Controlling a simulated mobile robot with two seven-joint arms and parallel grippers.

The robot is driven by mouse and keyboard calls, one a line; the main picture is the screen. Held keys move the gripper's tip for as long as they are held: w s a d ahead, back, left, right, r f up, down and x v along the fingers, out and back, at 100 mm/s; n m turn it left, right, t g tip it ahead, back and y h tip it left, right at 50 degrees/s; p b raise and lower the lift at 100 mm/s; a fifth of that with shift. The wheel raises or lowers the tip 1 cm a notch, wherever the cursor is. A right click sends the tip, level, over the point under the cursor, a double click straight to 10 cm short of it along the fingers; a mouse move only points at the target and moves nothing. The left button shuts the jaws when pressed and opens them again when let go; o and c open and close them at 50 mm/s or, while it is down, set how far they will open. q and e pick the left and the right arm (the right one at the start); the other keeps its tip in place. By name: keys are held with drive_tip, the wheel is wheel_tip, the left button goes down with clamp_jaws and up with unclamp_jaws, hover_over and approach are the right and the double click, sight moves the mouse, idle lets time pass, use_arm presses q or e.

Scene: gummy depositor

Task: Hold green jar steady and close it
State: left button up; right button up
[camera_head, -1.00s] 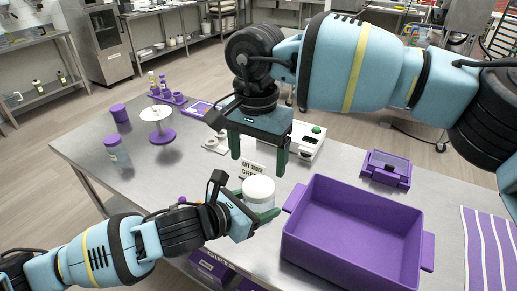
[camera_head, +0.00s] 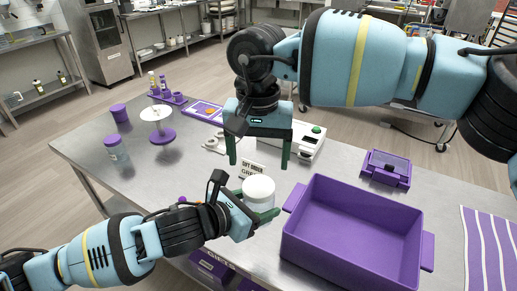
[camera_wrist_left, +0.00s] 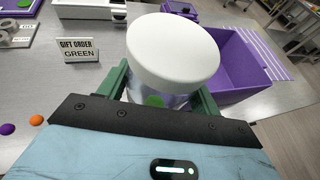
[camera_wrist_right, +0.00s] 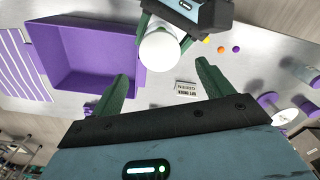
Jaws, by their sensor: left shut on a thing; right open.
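A clear jar (camera_head: 260,206) with a white lid (camera_head: 258,188) on top stands at the middle front of the steel table. In the left wrist view, something green shows inside the jar (camera_wrist_left: 150,100), under the wide white lid (camera_wrist_left: 173,50). My left gripper (camera_wrist_left: 162,93) is shut around the jar's body, one finger on each side. My right gripper (camera_head: 259,162) is open and empty, fingers pointing down, above and behind the jar. In the right wrist view, the lid (camera_wrist_right: 160,52) shows ahead between its open fingers. I cannot tell how tight the lid is.
A large purple bin (camera_head: 352,232) stands just right of the jar. A sign reading "GIFT ORDER GREEN" (camera_wrist_left: 79,50) stands behind the jar. A white device with a green button (camera_head: 308,142) and a small purple box (camera_head: 386,169) are farther back. Loose purple and orange balls (camera_wrist_left: 36,120) lie nearby.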

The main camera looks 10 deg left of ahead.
sight(258, 186)
drive_tip(key=shift+f, duration=3.55)
drive_tip(key=c, duration=1)
drive_tip(key=m, duration=1)
drive_tip(key=shift+m, duration=0.3)
drive_tip(key=m, duration=0.9)
drive_tip(key=o, duration=1.1)
